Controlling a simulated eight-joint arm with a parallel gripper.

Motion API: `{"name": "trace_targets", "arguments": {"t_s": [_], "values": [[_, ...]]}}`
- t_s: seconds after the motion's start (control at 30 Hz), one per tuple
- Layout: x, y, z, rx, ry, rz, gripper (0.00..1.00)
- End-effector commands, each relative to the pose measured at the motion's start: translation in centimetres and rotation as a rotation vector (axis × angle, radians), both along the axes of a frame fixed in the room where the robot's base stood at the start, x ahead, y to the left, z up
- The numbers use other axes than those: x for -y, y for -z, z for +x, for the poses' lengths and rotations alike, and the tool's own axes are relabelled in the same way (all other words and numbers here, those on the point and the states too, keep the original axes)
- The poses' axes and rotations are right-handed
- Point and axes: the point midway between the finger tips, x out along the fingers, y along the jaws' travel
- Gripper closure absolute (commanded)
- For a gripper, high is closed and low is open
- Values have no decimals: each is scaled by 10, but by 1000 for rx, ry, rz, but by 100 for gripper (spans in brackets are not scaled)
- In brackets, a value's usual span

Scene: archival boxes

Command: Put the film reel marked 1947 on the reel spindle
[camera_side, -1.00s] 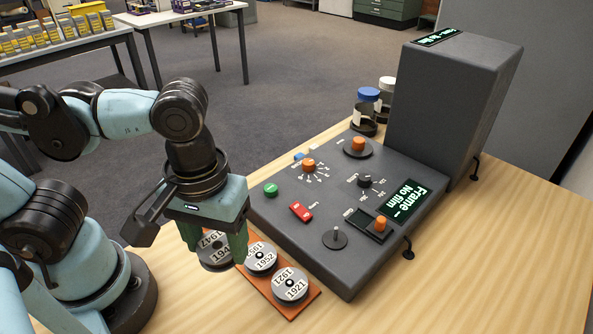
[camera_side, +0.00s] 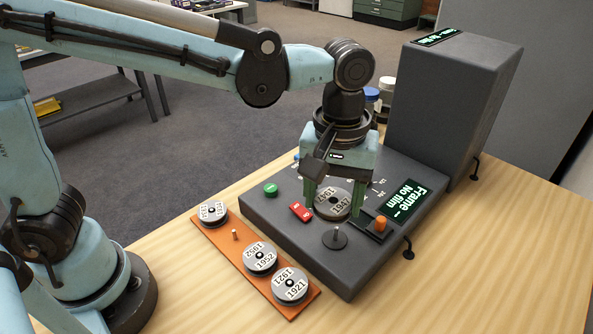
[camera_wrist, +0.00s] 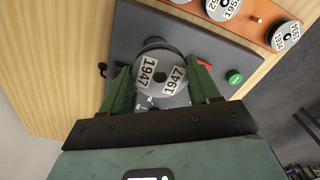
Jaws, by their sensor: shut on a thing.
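The film reel marked 1947 (camera_side: 333,203) is held between the green fingers of my gripper (camera_side: 336,200), above the grey machine panel. It also shows in the wrist view (camera_wrist: 160,75), with my gripper (camera_wrist: 160,88) shut on its sides. The reel spindle (camera_side: 335,238) is a short pin on a dark round base near the panel's front edge, just in front of the reel and bare. In the wrist view the reel covers most of the spindle's base (camera_wrist: 154,43).
An orange rack (camera_side: 226,250) holds reels marked 1952 (camera_side: 260,258) and 1921 (camera_side: 289,285) and another reel (camera_side: 213,213), with one bare peg (camera_side: 235,235). On the panel are a red switch (camera_side: 301,212), green button (camera_side: 270,189) and orange knob (camera_side: 380,223). A tall grey housing (camera_side: 450,110) stands behind.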

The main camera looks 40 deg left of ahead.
Motion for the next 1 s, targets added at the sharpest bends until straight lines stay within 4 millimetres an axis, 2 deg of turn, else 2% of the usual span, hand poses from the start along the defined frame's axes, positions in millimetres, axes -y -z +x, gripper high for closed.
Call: {"name": "trace_targets", "arguments": {"t_s": [0.2, 0.6, 1.0], "values": [[3, 7, 14, 0, -1, 0, 70], [3, 33, 14, 0, -1, 0, 70], [3, 35, 14, 0, -1, 0, 70]]}}
